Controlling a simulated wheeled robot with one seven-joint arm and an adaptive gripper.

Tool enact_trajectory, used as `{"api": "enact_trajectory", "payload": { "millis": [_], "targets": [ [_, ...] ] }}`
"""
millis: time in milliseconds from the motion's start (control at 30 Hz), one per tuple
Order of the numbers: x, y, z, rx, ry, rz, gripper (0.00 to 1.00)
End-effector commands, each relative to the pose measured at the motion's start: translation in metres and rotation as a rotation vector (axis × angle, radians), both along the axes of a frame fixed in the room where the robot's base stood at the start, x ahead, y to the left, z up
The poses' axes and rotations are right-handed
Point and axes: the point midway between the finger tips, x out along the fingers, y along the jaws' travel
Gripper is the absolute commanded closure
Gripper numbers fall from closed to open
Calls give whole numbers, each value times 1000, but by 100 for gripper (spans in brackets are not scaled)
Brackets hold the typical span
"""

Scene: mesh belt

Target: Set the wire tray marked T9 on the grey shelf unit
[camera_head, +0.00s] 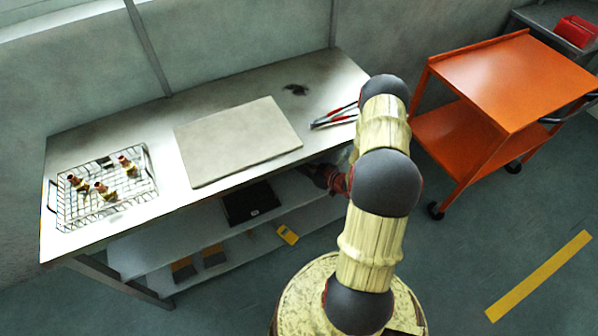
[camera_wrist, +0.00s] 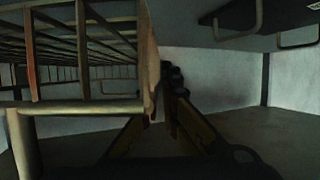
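A wire tray (camera_head: 128,193) with several brass-and-red fittings stands at the left end of the workbench. I can read no T9 mark on it. The grey shelf unit appears to be the grey surface (camera_head: 541,14) at the top right, cut off by the frame. My gripper (camera_head: 312,172) is low by the bench's front edge, far right of the tray, its tips dark and partly hidden. In the wrist view my fingers (camera_wrist: 163,112) converge beside a close wire-mesh frame (camera_wrist: 85,107). I cannot tell whether they touch or grip it.
The workbench (camera_head: 325,80) also bears a flat grey board (camera_head: 238,140), red-handled pliers (camera_head: 336,117) and a dark patch. An orange cart (camera_head: 505,75) stands right. A red box (camera_head: 576,31) sits on the grey unit.

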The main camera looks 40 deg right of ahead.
Motion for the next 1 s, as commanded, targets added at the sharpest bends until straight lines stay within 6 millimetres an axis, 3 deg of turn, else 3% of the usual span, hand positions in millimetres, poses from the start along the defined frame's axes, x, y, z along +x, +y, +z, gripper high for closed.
{"api": "enact_trajectory", "payload": {
  "millis": [33, 100, 467, 667, 1000],
  "targets": [
    [5, -4, -15, 2, 1, 1, 100],
    [11, -10, -24, 0, 1, 1, 100],
    [25, -25, -46, 0, 0, 0, 100],
    [26, -26, -75, 3, 2, 0, 100],
    [26, -26, -77, 1, 0, 0, 100]
  ]
}}
